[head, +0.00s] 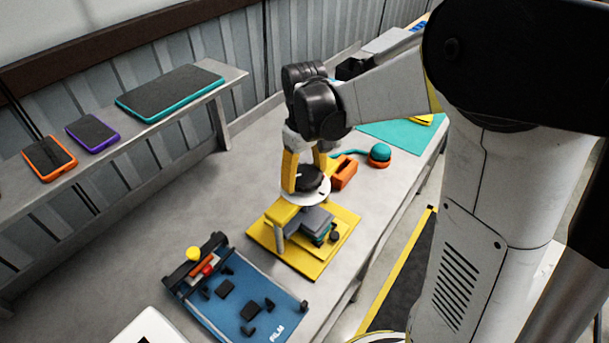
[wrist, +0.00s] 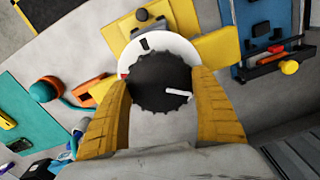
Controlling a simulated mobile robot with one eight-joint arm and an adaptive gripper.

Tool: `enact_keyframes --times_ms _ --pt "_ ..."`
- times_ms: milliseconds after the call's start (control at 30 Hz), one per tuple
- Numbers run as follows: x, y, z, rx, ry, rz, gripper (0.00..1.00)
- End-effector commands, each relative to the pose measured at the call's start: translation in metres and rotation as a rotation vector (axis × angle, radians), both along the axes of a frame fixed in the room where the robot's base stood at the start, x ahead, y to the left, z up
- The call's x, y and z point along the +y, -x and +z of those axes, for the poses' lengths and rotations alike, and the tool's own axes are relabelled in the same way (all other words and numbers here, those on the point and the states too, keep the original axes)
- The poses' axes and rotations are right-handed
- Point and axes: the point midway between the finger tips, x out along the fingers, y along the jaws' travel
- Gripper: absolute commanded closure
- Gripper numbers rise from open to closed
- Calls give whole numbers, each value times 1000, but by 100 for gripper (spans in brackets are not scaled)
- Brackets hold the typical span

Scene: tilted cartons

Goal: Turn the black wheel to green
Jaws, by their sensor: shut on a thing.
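The black wheel (wrist: 160,82) is a ribbed knob on a white dial disc (wrist: 184,52), and it also shows in the head view (head: 312,181). A white pointer line on the wheel points to the right and slightly down in the wrist view. The disc has a red mark at its left edge and a black mark near its top. I see no green mark; the lower disc is hidden by the wheel and fingers. My gripper (head: 305,172) reaches down from above, its yellow fingers on either side of the wheel and shut on it.
The dial stands on a yellow base plate (head: 263,240) with grey blocks. A blue tray (head: 262,300) with small black parts lies in front. A shelf (head: 160,128) with tablet-like devices runs along the left.

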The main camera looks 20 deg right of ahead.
Motion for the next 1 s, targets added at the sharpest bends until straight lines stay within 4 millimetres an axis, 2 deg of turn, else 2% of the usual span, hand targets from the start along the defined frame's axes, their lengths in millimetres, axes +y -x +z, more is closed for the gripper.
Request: enact_keyframes --times_ms 1000 --pt "0 -1 1 -2 0 -964 57"
